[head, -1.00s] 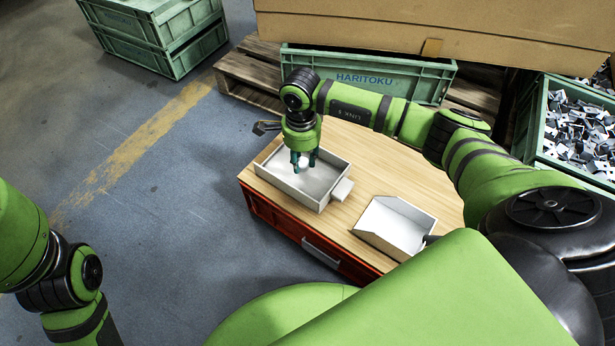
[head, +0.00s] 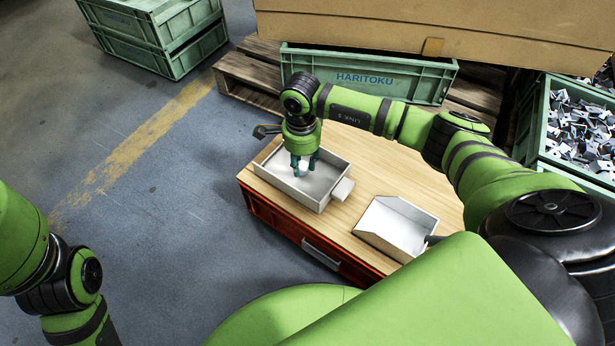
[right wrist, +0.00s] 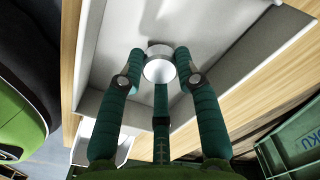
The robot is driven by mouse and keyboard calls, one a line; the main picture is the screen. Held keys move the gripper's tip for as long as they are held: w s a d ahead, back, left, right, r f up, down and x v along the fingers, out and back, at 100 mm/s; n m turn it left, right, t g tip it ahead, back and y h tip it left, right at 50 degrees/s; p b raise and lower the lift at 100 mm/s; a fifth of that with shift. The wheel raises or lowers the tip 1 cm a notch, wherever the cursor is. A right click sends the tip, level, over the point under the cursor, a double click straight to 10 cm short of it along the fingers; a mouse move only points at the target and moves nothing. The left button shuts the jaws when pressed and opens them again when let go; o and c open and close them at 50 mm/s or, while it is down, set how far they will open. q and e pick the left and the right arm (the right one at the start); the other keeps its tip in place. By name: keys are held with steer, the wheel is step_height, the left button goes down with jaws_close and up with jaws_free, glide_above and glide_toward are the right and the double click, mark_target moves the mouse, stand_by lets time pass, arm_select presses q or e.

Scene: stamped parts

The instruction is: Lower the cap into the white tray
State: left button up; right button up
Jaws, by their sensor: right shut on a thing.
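The white tray (head: 322,207) sits on the wooden top at its far left, open side up. My right gripper (head: 305,168) points down inside the tray's outline in the head view. In the right wrist view, its teal fingers (right wrist: 158,66) are shut on a round, pale metallic cap (right wrist: 159,70). The tray's pale floor and wall (right wrist: 215,35) lie behind the cap there. I cannot tell whether the cap touches the floor. In the head view the fingers mostly hide the cap. My left arm shows at the left edge, but its gripper is out of view.
A second white tray, scoop-like with an open side (head: 398,228), sits to the right on the wooden top (head: 345,215) of a red cabinet (head: 300,236). Green crates (head: 365,78) stand behind, and a crate of metal parts (head: 580,130) at right.

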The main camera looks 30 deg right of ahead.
steer(key=shift+f+b, duration=0.5)
steer(key=shift+f, duration=0.3)
stand_by(0.4)
steer(key=o, duration=1)
steer(key=shift+c, duration=0.2)
